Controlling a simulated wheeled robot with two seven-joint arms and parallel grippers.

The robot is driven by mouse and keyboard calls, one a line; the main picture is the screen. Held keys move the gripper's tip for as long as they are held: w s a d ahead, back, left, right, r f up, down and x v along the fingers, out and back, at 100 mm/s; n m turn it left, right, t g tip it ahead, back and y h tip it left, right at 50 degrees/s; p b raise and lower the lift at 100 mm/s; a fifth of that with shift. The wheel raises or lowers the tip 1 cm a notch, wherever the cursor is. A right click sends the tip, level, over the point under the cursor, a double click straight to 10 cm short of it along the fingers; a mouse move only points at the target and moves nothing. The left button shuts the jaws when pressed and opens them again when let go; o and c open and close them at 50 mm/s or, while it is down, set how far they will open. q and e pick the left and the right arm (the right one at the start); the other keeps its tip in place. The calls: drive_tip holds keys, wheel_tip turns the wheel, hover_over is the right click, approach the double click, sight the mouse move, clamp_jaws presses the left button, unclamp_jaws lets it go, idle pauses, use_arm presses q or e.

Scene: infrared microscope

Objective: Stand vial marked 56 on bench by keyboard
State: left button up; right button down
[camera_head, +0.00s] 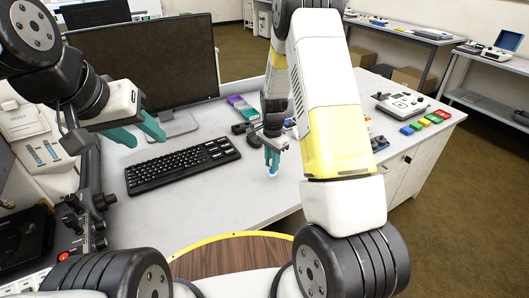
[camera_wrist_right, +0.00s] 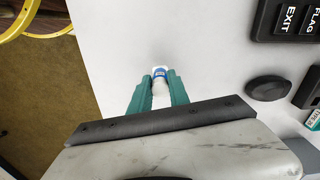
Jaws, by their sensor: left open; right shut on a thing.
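A small vial (camera_wrist_right: 160,82) with a white body and a blue band sits between the teal fingers of my right gripper (camera_wrist_right: 160,90) in the right wrist view. No number can be read on it. In the head view my right gripper (camera_head: 272,160) is low over the white bench, to the right of the black keyboard (camera_head: 182,165), and the vial's pale end (camera_head: 273,173) shows at its tips. I cannot tell whether the vial touches the bench (camera_head: 235,195). My left gripper (camera_head: 138,134) is open and empty, above the bench at the keyboard's left.
A monitor (camera_head: 150,62) stands behind the keyboard. Small coloured boxes (camera_head: 240,106) lie behind my right gripper. Coloured blocks (camera_head: 425,122) and a grey device (camera_head: 400,104) are at the right. The bench in front of the keyboard is clear. A yellow-rimmed round wooden seat (camera_head: 232,252) stands at the front edge.

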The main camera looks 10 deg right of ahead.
drive_tip(key=shift+f, duration=1)
drive_tip(key=c, duration=1.2)
unclamp_jaws()
drive_tip(key=shift+f, duration=0.15)
drive_tip(key=shift+c, duration=0.2)
wheel_tip(320, 180, up, 12)
drive_tip(key=shift+f, duration=0.1)
drive_tip(key=s+r+n+t+y, duration=0.15)
drive_tip(key=s+r, duration=0.25)
drive_tip(key=r, duration=0.5)
drive_tip(key=s+r+n+t, duration=0.2)
drive_tip(key=s+r+n, duration=0.3)
drive_tip(key=s, duration=0.6)
drive_tip(key=s+a+r+n+t, duration=0.1)
drive_tip(key=s+r+n+t, duration=0.1)
drive_tip(key=s+r+n, duration=0.4)
drive_tip(key=s+r, duration=0.3)
drive_tip(key=s, duration=0.2)
drive_tip(key=shift+a+r+t+y, duration=0.25)
drive_tip(key=shift+a+t+y, duration=0.05)
drive_tip(key=shift+t+y, duration=0.05)
